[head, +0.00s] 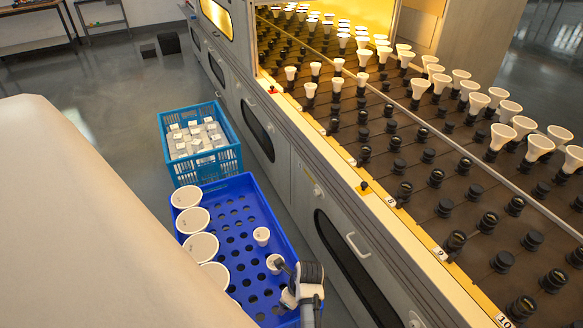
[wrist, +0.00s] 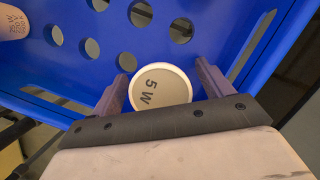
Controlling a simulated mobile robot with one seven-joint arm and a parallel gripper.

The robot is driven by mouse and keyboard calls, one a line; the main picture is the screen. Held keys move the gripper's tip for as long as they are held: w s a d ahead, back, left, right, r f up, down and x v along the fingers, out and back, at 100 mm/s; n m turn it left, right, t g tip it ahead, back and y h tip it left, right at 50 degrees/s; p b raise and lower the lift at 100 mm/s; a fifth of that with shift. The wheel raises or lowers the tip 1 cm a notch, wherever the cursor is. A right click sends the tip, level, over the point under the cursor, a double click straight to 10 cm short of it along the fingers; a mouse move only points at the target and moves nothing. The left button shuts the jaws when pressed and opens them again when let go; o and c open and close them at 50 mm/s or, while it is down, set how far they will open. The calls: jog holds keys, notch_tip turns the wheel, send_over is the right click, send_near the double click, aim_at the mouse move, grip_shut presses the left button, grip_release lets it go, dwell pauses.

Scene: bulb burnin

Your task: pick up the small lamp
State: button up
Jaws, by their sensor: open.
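A small lamp with a round white face marked "5 W" (wrist: 160,87) stands in the blue crate, between the fingers of my open gripper (wrist: 162,76) in the wrist view. There is a visible gap at its left and right sides near the fingertips. In the head view my gripper (head: 284,280) is low over the crate's near right part. A small white lamp (head: 273,262) is beside its fingers there, and another small lamp (head: 261,235) stands a little farther back. The lower body of the lamp is hidden.
The blue crate (head: 237,184) has a perforated floor and holds several large white lamps (head: 194,220) along its left side. A lighter blue crate (head: 203,158) with small boxes stands behind. A rack (head: 385,205) of sockets and lamps runs along the right.

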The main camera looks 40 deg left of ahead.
jog(key=shift+c, duration=0.3)
jog(key=c, duration=1)
jog(key=shift+r, duration=0.2)
notch_tip(320, 180, up, 20)
jog(key=p, duration=0.2)
jog(key=shift+f+p, duration=0.1)
jog(key=shift+p, duration=0.2)
